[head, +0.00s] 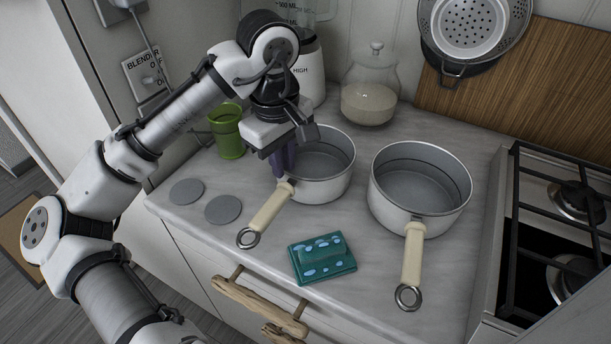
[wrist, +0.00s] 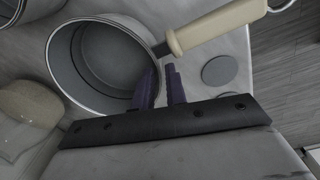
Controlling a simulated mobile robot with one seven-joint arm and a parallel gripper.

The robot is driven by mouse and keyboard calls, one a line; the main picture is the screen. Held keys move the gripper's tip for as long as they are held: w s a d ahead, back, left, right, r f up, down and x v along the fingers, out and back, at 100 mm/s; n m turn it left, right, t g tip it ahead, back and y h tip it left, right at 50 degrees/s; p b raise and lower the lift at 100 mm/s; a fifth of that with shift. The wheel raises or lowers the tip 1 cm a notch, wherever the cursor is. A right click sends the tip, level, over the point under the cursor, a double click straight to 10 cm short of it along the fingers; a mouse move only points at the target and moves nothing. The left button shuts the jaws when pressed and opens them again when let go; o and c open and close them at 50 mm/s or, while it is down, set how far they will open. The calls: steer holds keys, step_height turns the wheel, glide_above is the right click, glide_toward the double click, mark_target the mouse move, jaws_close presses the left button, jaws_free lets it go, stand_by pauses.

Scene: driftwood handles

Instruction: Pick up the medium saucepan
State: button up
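Two grey metal saucepans with cream handles stand on the counter. The left, smaller saucepan (head: 328,180) has its handle pointing to the front left; the right saucepan (head: 420,205) is larger. No label shows which one is the medium one. My gripper (head: 283,168) points down at the left saucepan's rim, close to where the handle joins. In the wrist view the purple fingers (wrist: 161,70) are apart with a gap between them, one over the bowl (wrist: 115,60) and one outside it. Contact with the rim is not clear.
A teal patterned cloth or sponge (head: 322,258) lies between the handles. Two grey discs (head: 223,209) lie at the left front edge. A green cup (head: 228,132), a blender (head: 309,70) and a glass jar (head: 369,95) stand behind. A gas stove (head: 560,230) is at right.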

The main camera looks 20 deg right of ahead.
mark_target(286, 178)
steer(key=f, duration=0.5)
steer(key=shift+w+d, duration=0.15)
steer(key=shift+d, duration=0.1)
steer(key=shift+c, duration=0.2)
jaws_close()
stand_by(1.1)
step_height(286, 178, up, 20)
steer(key=shift+p, duration=0.35)
steer(key=shift+d, duration=0.1)
stand_by(0.9)
